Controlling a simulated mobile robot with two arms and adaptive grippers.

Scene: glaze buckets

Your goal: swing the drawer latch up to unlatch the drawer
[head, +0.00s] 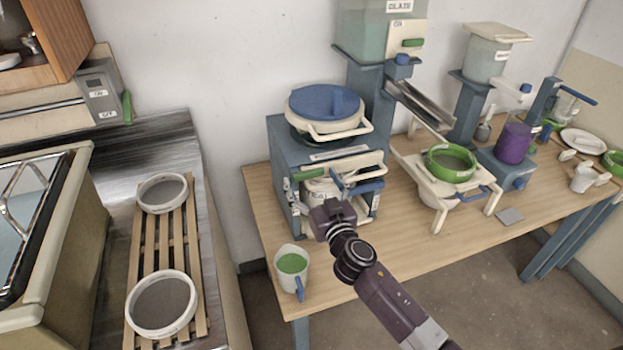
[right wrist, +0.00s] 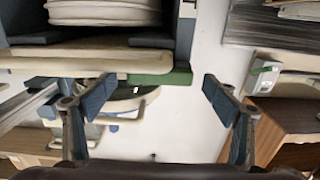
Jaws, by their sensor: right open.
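The drawer latch appears to be the green bar (right wrist: 165,78) in the right wrist view, by the end of a cream handle (right wrist: 75,62) at the cabinet's edge. The blue-grey cabinet (head: 290,152) stands on the wooden table in the head view, with a cream drawer front rail (head: 350,168). My right gripper (head: 330,190) is in front of the cabinet, and its blue fingers are spread wide. In the right wrist view the green bar lies between and beyond the fingers (right wrist: 152,98), with no visible contact. My arm hides part of the cabinet's front. My left gripper is out of view.
A blue-lidded pot (head: 322,105) sits on top of the cabinet, and a labelled white bucket (head: 317,188) is inside it. A cup of green glaze (head: 291,266) stands at the table's front left corner.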

